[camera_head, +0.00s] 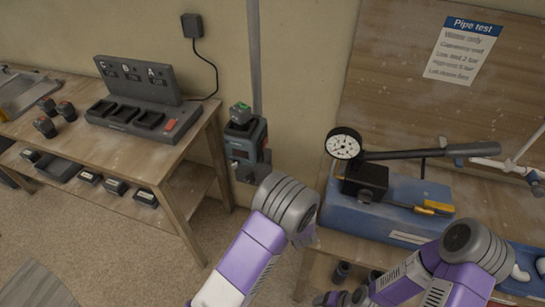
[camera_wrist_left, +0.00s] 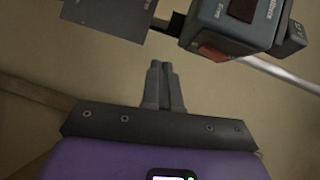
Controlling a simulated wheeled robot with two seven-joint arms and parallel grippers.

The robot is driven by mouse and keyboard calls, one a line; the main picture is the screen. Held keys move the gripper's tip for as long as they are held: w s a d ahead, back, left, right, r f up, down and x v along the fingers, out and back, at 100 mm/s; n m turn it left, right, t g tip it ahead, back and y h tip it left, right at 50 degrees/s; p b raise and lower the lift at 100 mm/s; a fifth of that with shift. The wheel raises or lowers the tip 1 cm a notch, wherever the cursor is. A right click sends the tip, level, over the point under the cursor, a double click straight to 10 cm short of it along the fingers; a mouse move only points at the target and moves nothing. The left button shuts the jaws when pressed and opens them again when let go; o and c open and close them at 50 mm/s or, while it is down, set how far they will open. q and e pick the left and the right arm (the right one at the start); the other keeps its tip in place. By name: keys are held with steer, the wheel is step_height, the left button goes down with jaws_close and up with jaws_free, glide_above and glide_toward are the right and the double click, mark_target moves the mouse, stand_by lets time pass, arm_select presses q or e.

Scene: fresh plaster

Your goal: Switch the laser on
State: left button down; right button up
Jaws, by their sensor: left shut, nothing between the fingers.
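The laser (camera_head: 246,145) is a dark blue-grey box on a vertical pole against the wall, with a green-marked block (camera_head: 240,113) on top. In the left wrist view the laser (camera_wrist_left: 236,24) is at the upper right, and a red switch (camera_wrist_left: 213,52) shows on its near edge. My left gripper (camera_wrist_left: 161,66) is shut and empty. Its fingertips are below and left of the red switch in that view, apart from it. In the head view the left gripper's fingers are hidden behind my arm. My right arm shows at the lower right, but its fingers cannot be made out.
A wooden bench (camera_head: 196,130) at left carries a charger (camera_head: 135,110) and several battery packs. A blue bench unit with a dial gauge (camera_head: 343,144) and long lever stands at right. A grey plate (camera_wrist_left: 105,18) is at the upper left of the wrist view.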

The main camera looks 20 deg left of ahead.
mark_target(264, 144)
arm_select(q)
step_height(264, 144, up, 7)
steer(key=d+m+t+y+b, duration=0.1)
steer(key=d+y, duration=0.1)
steer(key=y, duration=0.2)
steer(key=shift+s+d+r+y, duration=0.15)
steer(key=shift+s+d+y, duration=0.1)
steer(key=shift+y, duration=0.05)
steer(key=b+x, duration=0.1)
steer(key=x, duration=0.9)
steer(key=shift+b, duration=0.3)
steer(key=shift+d, duration=0.1)
